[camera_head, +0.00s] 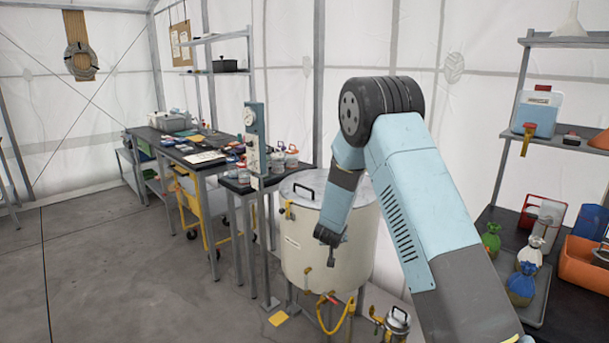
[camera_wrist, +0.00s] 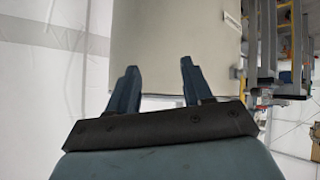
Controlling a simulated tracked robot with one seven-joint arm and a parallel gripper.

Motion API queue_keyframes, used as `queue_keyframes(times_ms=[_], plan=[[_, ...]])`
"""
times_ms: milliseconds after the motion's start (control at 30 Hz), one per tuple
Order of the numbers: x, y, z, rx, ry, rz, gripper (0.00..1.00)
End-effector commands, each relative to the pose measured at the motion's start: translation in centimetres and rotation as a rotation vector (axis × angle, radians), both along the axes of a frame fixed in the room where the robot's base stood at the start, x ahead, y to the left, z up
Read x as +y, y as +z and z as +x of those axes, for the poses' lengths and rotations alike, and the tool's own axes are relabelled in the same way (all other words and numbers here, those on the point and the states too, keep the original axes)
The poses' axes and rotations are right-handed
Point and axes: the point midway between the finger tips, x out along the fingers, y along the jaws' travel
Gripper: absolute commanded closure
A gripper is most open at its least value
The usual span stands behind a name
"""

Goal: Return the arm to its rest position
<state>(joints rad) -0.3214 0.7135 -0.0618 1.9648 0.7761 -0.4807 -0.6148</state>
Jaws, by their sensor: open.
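My gripper (camera_head: 327,246) hangs at the end of my bent blue arm in the head view, in front of a large pale cylindrical tank (camera_head: 301,254) or overlapping it in the picture. I cannot tell the gap between them. In the wrist view my gripper (camera_wrist: 158,83) shows two dark fingers set well apart, with nothing between them. The tank (camera_wrist: 180,45) fills the upper middle of that view, beyond the fingertips. The arm is raised at its elbow and folded down toward the tank.
A dark shelf at right holds green, white and blue bags (camera_head: 521,284) and an orange bin (camera_head: 582,263). A small metal canister (camera_head: 398,321) stands low beside the tank. Cluttered benches (camera_head: 205,157) run along the left wall. The grey floor (camera_head: 110,265) at left is clear.

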Motion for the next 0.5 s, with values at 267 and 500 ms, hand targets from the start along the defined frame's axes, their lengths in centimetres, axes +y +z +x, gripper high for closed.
queue_keyframes(times_ms=[267, 500], plan=[[-0.6, 9.5, -2.7, 0.024, 0.053, 0.127, 0.50], [-1.4, 16.5, -6.7, 0.058, 0.098, 0.206, 0.50]])
